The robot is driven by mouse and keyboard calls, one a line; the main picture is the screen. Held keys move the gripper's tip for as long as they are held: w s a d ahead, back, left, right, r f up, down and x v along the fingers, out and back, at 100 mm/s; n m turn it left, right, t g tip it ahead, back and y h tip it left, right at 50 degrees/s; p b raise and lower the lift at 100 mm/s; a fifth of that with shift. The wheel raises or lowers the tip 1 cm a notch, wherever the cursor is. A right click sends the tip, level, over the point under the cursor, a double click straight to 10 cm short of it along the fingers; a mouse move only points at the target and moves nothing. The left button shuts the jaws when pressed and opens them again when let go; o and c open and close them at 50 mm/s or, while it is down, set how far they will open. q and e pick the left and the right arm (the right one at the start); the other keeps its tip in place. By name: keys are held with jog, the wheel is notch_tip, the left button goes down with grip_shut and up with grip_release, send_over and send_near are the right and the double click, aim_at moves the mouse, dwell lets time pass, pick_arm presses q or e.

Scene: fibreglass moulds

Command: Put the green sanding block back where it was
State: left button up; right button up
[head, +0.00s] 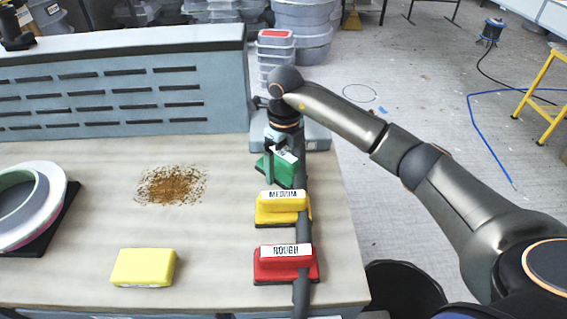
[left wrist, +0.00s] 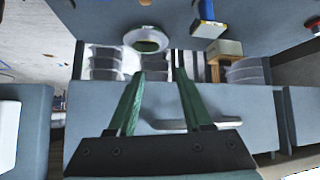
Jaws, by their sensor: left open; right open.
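The green sanding block (head: 278,172) is at the far end of a row, behind a yellow block marked MEDIUM (head: 284,207) and a red block marked ROUGH (head: 285,264). Its white label is partly hidden. My right gripper (head: 283,152) is open, right at the top of the green block, with its fingers beside the handle. I cannot tell whether they touch it. The block appears slightly turned compared with the other two. My left gripper (left wrist: 160,73) shows only in the left wrist view, open and with nothing between its green fingers.
The worktop (head: 200,230) holds a brown patch of dust (head: 171,185), a yellow sponge (head: 144,267) and a tape roll (head: 58,200) at left. A slotted grey panel (head: 120,85) stands behind. In the left wrist view, a grey front with a handle (left wrist: 185,125) lies below the fingers.

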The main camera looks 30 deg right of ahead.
aim_at(284, 154)
notch_tip(284, 154, up, 12)
jog(key=shift+d+r, duration=0.1)
jog(key=shift+r, duration=0.1)
